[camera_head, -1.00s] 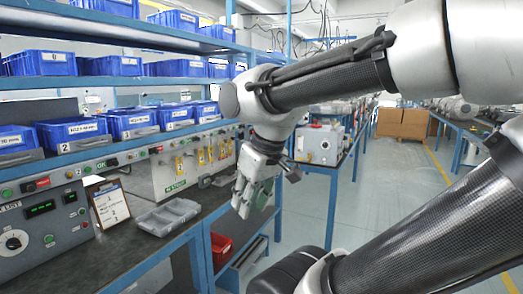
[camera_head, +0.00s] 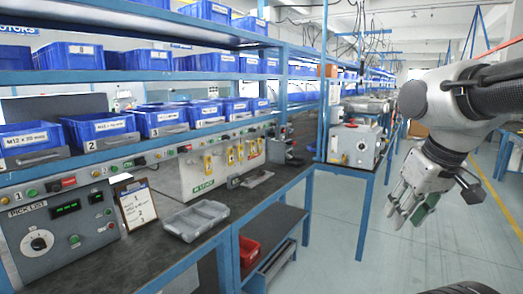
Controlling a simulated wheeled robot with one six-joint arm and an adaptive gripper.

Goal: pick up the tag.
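My gripper (camera_head: 407,217) hangs at the right side of the head view, fingers pointing down, over the aisle floor and well apart from the bench. Its grey fingers look spread, with nothing visible between them; greenish patches show at the fingers. Several small yellow tag-like pieces (camera_head: 230,156) hang in a row on the front of a pale grey box on the bench. I cannot tell which of them, if any, is the tag. A clipboard with a white sheet (camera_head: 136,205) leans against the control panel at the left.
The dark bench top (camera_head: 170,262) carries a grey tray (camera_head: 196,219) and a control panel (camera_head: 58,235). Shelves of blue bins stand above. A grey machine (camera_head: 355,145) sits on a farther bench. A red bin (camera_head: 249,250) is below. The aisle floor is open.

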